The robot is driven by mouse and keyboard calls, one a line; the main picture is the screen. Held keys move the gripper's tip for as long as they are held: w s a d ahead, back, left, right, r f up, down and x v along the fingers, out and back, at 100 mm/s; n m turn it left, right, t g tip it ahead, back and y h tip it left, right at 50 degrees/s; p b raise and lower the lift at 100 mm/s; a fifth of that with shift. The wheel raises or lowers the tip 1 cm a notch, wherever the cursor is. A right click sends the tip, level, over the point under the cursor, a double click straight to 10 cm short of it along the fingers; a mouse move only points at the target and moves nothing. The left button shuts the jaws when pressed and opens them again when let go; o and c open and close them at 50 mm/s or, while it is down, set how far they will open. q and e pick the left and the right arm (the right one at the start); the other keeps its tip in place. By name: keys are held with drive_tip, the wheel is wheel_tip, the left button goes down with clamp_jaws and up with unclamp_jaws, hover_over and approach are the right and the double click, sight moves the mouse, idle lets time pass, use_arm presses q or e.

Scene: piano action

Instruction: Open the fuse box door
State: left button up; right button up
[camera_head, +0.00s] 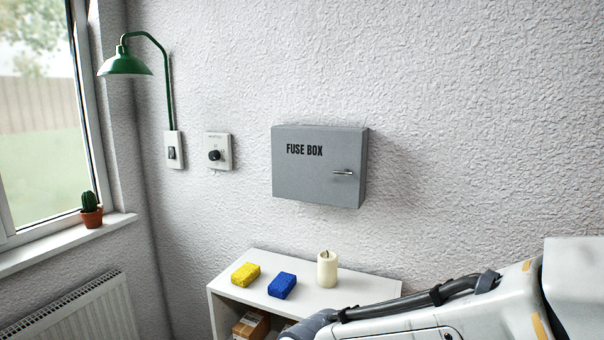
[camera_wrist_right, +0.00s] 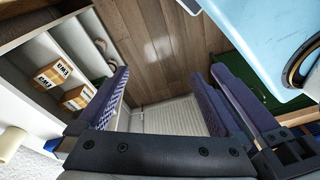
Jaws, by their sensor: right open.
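The grey fuse box (camera_head: 308,170) hangs on the white textured wall in the head view. Its door looks closed, with "FUSE BOX" lettered on it and a small metal handle (camera_head: 343,172) near its right edge. My right arm comes in from the lower right of the head view, below the box, and its gripper is not clearly seen there. In the right wrist view my right gripper (camera_wrist_right: 165,88) is open, with its purple-blue padded fingers apart and nothing between them. The fuse box does not show in that view. My left gripper is not in view.
Below the box a white shelf unit (camera_head: 340,289) holds a yellow sponge (camera_head: 245,274), a blue sponge (camera_head: 282,286) and a candle (camera_head: 327,269). Cardboard boxes (camera_wrist_right: 65,82) sit inside it. A green lamp (camera_head: 125,64), switch and dial are left of the fuse box.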

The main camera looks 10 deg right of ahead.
sight(343, 173)
drive_tip(key=w+a+r+m+t+y, duration=0.1)
drive_tip(key=w+a+r+t, duration=0.15)
drive_tip(key=w, duration=0.45)
drive_tip(key=w+a+r+t+y, duration=0.2)
drive_tip(key=w+a+r, duration=0.15)
drive_tip(key=w, duration=0.35)
drive_tip(key=w+d+r+m+t, duration=0.1)
drive_tip(key=w+r+m+t, duration=0.4)
drive_tip(key=w, duration=1.2)
drive_tip(key=w+d+r+m+t+h+p, duration=0.1)
drive_tip(key=w+d+r+m+h, duration=0.1)
drive_tip(key=w+d+r+h, duration=0.2)
drive_tip(key=w+d+r+m+t+h+p, duration=0.1)
drive_tip(key=w+d+r+m+t+h, duration=0.1)
drive_tip(key=w+d+r+h, duration=0.3)
drive_tip(key=w+d+r+m+t+h+p, duration=0.1)
drive_tip(key=w+d+r+m+h, duration=0.2)
drive_tip(key=w+d, duration=0.8)
drive_tip(key=shift+w+d+r+t+h, duration=0.1)
drive_tip(key=shift+d+r+h, duration=0.25)
drive_tip(key=shift+d, duration=1.05)
drive_tip(key=shift+w+d+r+t+h, duration=0.15)
drive_tip(key=shift+d+h, duration=0.45)
drive_tip(key=shift+d, duration=0.8)
drive_tip(key=shift+w+d+r+t+h, duration=0.1)
drive_tip(key=shift+d+r+h, duration=0.3)
drive_tip(key=shift+d, duration=1)
drive_tip(key=shift+w+d+f, duration=0.2)
drive_tip(key=shift+w+d, duration=0.15)
drive_tip(key=shift+w, duration=0.2)
